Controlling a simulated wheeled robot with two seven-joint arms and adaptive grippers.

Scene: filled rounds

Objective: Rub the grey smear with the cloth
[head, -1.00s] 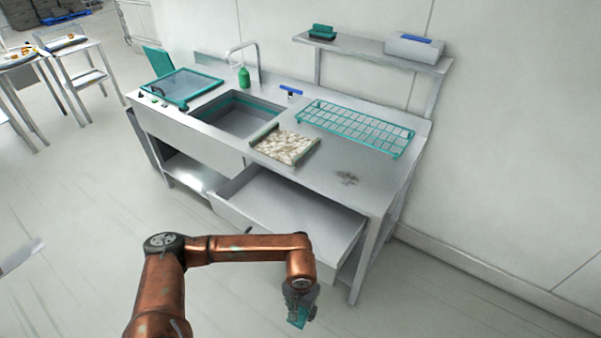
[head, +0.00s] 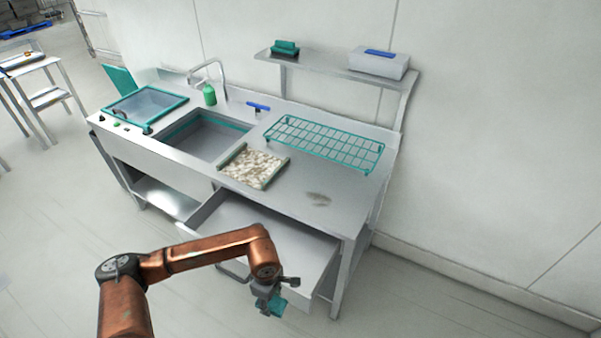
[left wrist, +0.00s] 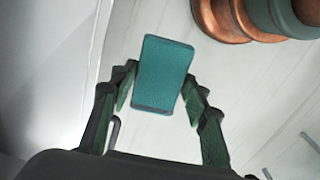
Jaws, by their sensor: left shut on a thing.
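The grey smear (head: 318,199) is a small brownish-grey patch on the right front part of the steel counter (head: 290,200). My left gripper (head: 270,302) is in front of the counter, near the open drawer and apart from the smear. It is shut on a teal cloth (left wrist: 163,75), which looks like a flat folded block between the fingers in the left wrist view. The cloth also shows in the head view (head: 276,306). The smear does not show in the left wrist view. My right gripper is not in view.
An open drawer (head: 270,237) juts out below the counter. A sink (head: 205,138), a board with a speckled surface (head: 253,167) and a teal wire rack (head: 325,143) lie left of and behind the smear. A shelf (head: 330,70) hangs above.

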